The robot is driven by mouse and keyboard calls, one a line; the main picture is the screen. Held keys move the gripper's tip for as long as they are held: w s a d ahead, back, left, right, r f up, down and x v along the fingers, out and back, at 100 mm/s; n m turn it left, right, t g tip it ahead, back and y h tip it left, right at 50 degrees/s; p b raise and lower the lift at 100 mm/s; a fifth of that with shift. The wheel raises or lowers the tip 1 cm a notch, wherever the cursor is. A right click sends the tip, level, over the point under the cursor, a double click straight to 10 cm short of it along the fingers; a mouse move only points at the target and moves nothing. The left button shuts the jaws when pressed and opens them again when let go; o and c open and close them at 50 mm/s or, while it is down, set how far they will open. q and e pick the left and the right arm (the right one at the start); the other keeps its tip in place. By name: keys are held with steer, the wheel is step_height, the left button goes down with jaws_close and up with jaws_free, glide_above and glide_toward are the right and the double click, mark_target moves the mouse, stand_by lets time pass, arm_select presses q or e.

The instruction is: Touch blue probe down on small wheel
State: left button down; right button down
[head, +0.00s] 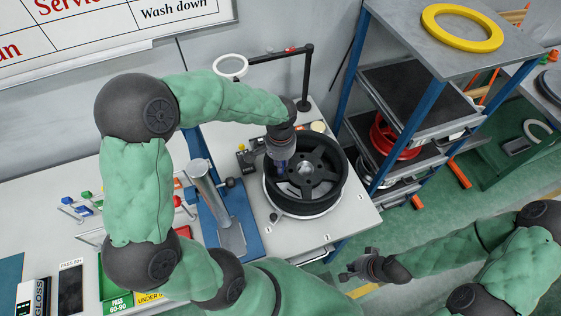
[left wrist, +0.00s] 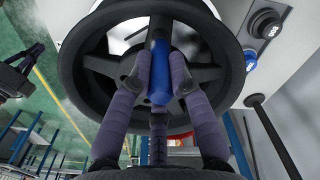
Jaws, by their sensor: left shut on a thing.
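A black spoked wheel (head: 331,186) lies flat on the light table; it fills the upper part of the left wrist view (left wrist: 80,85). My left gripper (head: 281,161) points down over the wheel's left part, near its hub. Its purple padded fingers are shut on the blue probe (left wrist: 159,72), which points at the wheel in the left wrist view. Whether the probe's tip touches the wheel I cannot tell. My right gripper (head: 349,271) hangs in front of the table's right edge, empty, its fingers seemingly apart.
A blue stand with a grey metal post (head: 214,200) is left of the wheel. A ring lamp (head: 231,66) on a black arm stands behind. A shelf on the right holds a yellow ring (head: 462,14) and a red wheel (head: 378,133). Small dark devices sit behind the wheel.

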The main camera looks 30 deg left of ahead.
arm_select(q)
steer(key=shift+r+p, duration=2.45)
steer(key=shift+r, duration=1.05)
